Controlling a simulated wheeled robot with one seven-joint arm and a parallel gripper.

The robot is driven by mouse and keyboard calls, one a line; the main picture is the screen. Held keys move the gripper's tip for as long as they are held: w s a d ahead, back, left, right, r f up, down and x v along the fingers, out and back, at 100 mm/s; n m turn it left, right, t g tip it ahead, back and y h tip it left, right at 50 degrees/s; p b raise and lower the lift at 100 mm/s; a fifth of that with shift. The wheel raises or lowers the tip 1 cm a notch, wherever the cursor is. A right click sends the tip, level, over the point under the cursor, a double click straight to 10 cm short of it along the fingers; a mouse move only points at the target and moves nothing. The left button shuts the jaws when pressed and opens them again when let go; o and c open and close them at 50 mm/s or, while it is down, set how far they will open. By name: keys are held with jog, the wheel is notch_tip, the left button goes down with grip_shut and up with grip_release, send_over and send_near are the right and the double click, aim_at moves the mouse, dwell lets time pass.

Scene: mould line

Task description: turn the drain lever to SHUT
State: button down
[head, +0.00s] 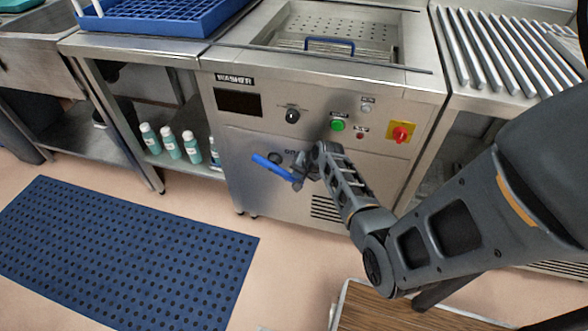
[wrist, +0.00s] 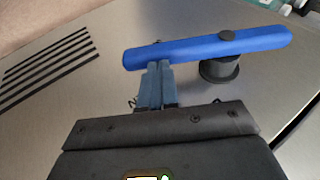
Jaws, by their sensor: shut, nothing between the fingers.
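The drain lever (head: 270,167) is a blue bar on the washer's front panel. In the head view it slopes from upper left down to lower right. In the wrist view the blue lever (wrist: 195,48) lies across the top, with its dark round pivot (wrist: 220,68) right of its middle. My gripper (head: 299,178) is at the lever's lower right end. In the wrist view my gripper (wrist: 159,66) is shut and empty, its fingertips at the lever's edge, left of the pivot. I cannot tell whether they touch. The label above the lever is partly hidden by my gripper.
The washer panel has a black knob (head: 292,116), a green button (head: 337,125) and a red switch on a yellow plate (head: 401,132) above the lever. Several bottles (head: 170,143) stand on the left shelf. A blue mat (head: 120,255) covers floor at left.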

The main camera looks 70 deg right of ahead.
notch_tip(320, 180, down, 4)
jog(key=t+b, duration=0.3)
jog(key=b, duration=0.2)
jog(key=shift+w+r+b, duration=0.1)
jog(key=shift+r+b, duration=0.05)
jog(key=shift+b, duration=0.25)
jog(key=f+t+b, duration=0.1)
jog(key=t+b, duration=0.1)
jog(key=b, duration=0.3)
jog(key=w+f+m+t+b, duration=0.1)
jog(key=f+b, duration=0.1)
jog(key=b, duration=0.3)
jog(key=shift+w+a+t, duration=0.1)
jog(key=shift+w+t, duration=0.1)
jog(key=shift+t, duration=0.2)
jog(key=w+t+b, duration=0.1)
jog(key=b, duration=0.2)
jog(key=w+f+t+b, duration=0.1)
jog(key=b, duration=0.3)
jog(key=w+m+t+b, duration=0.1)
jog(key=t+b, duration=0.1)
jog(key=b, duration=0.2)
jog(key=shift+a+f+h, duration=0.1)
jog(key=shift+f+h, duration=0.2)
jog(key=shift+f, duration=0.1)
jog(key=shift+b, duration=0.3)
jog(key=shift+w+r, duration=0.1)
jog(key=shift+w, duration=0.15)
